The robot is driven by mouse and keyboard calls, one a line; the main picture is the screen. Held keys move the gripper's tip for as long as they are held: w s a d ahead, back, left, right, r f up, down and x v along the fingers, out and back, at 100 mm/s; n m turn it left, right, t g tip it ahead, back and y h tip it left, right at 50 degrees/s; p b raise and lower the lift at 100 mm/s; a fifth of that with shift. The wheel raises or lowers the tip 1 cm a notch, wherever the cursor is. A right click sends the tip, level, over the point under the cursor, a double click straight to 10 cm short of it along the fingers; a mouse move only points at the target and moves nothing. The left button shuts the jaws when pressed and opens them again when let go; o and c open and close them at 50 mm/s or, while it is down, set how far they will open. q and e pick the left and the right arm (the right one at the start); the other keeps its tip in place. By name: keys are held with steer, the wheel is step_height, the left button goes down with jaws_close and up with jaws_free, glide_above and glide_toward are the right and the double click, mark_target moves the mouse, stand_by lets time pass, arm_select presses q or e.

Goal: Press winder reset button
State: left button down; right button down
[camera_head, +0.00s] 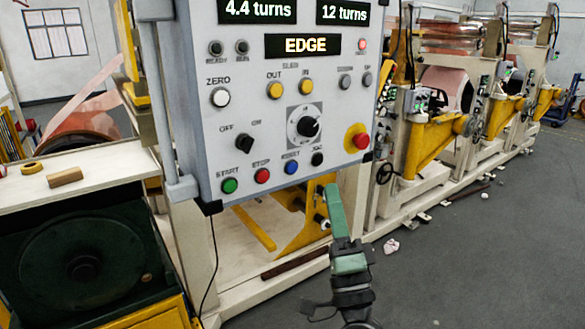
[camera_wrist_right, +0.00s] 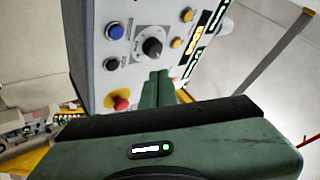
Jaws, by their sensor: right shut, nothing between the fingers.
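The grey control panel (camera_head: 210,110) fills the middle of the head view. Its blue button (camera_head: 291,167), labelled RESET, sits in the bottom row between the red STOP button (camera_head: 262,176) and the black JOG button (camera_head: 317,159). The blue button also shows in the right wrist view (camera_wrist_right: 115,32). My right gripper (camera_head: 331,190) has green fingers, shut and empty. In the head view its tips appear below and to the right of the blue button, just under the panel's lower edge. The fingers also show in the right wrist view (camera_wrist_right: 160,78), apart from the blue button. My left gripper is not in view.
A red emergency knob (camera_head: 361,141) on a yellow base is at the panel's lower right. The green START button (camera_head: 229,186) is at the lower left. A bench (camera_head: 110,160) with a tape roll stands left. Open grey floor (camera_head: 480,260) lies right.

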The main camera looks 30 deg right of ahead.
steer(key=shift+w, duration=0.1)
steer(key=shift+w+a, duration=0.2)
steer(key=shift+w, duration=2)
steer(key=shift+w+a, duration=0.15)
steer(key=shift+w, duration=2)
steer(key=shift+w, duration=0.15)
steer(key=shift+w, duration=0.25)
steer(key=shift+w+y, duration=0.3)
steer(key=shift+w, duration=0.15)
steer(key=shift+s, duration=0.9)
steer(key=shift+s+d, duration=0.2)
steer(key=shift+s, duration=2.3)
